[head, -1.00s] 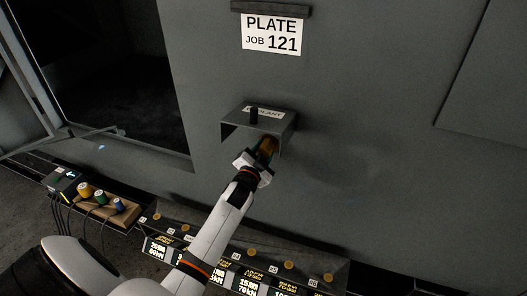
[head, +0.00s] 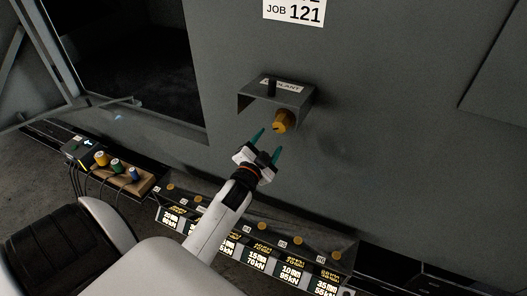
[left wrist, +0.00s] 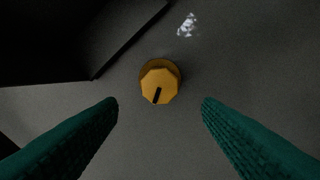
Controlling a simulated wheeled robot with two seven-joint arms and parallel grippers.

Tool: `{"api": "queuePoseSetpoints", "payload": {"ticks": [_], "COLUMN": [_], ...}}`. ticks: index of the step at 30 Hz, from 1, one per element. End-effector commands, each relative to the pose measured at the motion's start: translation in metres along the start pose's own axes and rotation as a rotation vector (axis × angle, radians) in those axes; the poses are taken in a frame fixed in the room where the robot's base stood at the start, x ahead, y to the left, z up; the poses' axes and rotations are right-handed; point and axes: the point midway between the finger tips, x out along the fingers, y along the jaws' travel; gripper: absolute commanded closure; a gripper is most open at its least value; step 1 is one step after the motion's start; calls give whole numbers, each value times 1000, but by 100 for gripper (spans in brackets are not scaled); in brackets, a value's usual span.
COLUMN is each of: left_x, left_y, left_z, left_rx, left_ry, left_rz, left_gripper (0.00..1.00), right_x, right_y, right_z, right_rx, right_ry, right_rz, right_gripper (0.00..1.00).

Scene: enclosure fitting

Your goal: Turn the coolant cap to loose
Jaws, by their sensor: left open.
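The coolant cap (head: 284,121) is a yellow-orange faceted knob on the grey wall, under a small hood labelled as coolant. In the left wrist view the cap (left wrist: 159,84) shows face-on, with a black mark pointing down and slightly left. My left gripper (head: 267,142) is open, with its two teal fingers below the cap in the head view and apart from it. In the left wrist view the fingers (left wrist: 160,112) stand wide on either side, below the cap, with nothing between them. My right gripper is not in view.
The grey hood (head: 296,98) juts out above the cap and carries a dark peg. A job sign (head: 294,11) hangs higher up. Below are a row of labelled displays (head: 250,255) and a wooden block (head: 121,174) with coloured knobs. A dark opening is at left.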

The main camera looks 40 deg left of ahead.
Motion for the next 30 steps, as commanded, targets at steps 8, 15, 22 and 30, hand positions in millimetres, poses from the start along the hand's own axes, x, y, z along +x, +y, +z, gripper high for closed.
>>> {"api": "queuePoseSetpoints", "payload": {"ticks": [8,15,22,30], "left_x": [-30,-31,-31,-31], "left_y": [0,0,0,-32], "left_z": [0,0,0,-27], "left_rx": [0,0,0,-29], "left_ry": [-1,-1,-1,56], "left_rz": [0,0,0,-64], "left_gripper": [40,40,40,40], "right_x": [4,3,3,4], "right_y": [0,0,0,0], "right_z": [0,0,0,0], "right_rx": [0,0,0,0], "right_ry": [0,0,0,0], "right_rz": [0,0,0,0], "right_gripper": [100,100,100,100]}}
